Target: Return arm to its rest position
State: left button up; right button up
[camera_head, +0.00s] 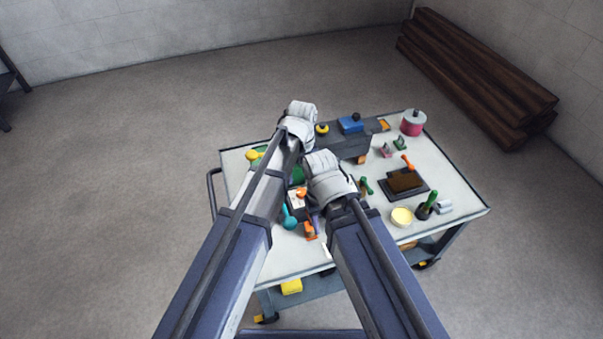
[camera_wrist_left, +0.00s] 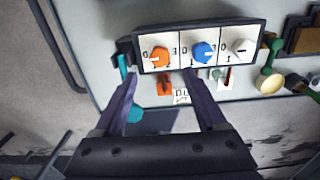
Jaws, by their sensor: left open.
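My left gripper (camera_wrist_left: 160,76) is open and empty in the left wrist view, its two dark purple fingers spread in front of a dial panel (camera_wrist_left: 171,66). The panel has an orange dial, a blue dial and a pale dial. Whether a fingertip touches the panel I cannot tell. In the head view my left arm reaches over the cart from the left; its gripper (camera_head: 316,222) is mostly hidden, with a small purple part showing between the arms. My right arm reaches in beside it, and its fingers are hidden.
The cart top (camera_head: 460,190) is crowded. A dark box (camera_head: 345,146), a pink-and-white spool (camera_head: 413,122), a brown block on a dark tray (camera_head: 404,181) and a cream bowl (camera_head: 401,217) stand on it. Dark beams (camera_head: 475,75) lie by the wall. The floor around is clear.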

dwell(0.5)
pick_arm(q)
jog(key=shift+s+a+n, duration=0.25)
jog(key=shift+a+n, duration=0.2)
jog(key=shift+n, duration=0.15)
jog(key=s+a+n, duration=0.5)
jog(key=a+n, duration=0.3)
jog(key=n, duration=0.8)
jog(key=s+a+n, duration=0.6)
jog(key=a+n, duration=0.2)
jog(key=n, duration=0.8)
jog(key=s+d+r+m+y+p, duration=0.1)
jog(key=s+d+r+m+p, duration=0.3)
jog(key=d+r+p, duration=0.5)
jog(key=shift+s+d+r, duration=0.2)
jog(key=shift+s+d, duration=0.55)
jog(key=shift+d, duration=0.25)
jog(key=shift+d, duration=0.1)
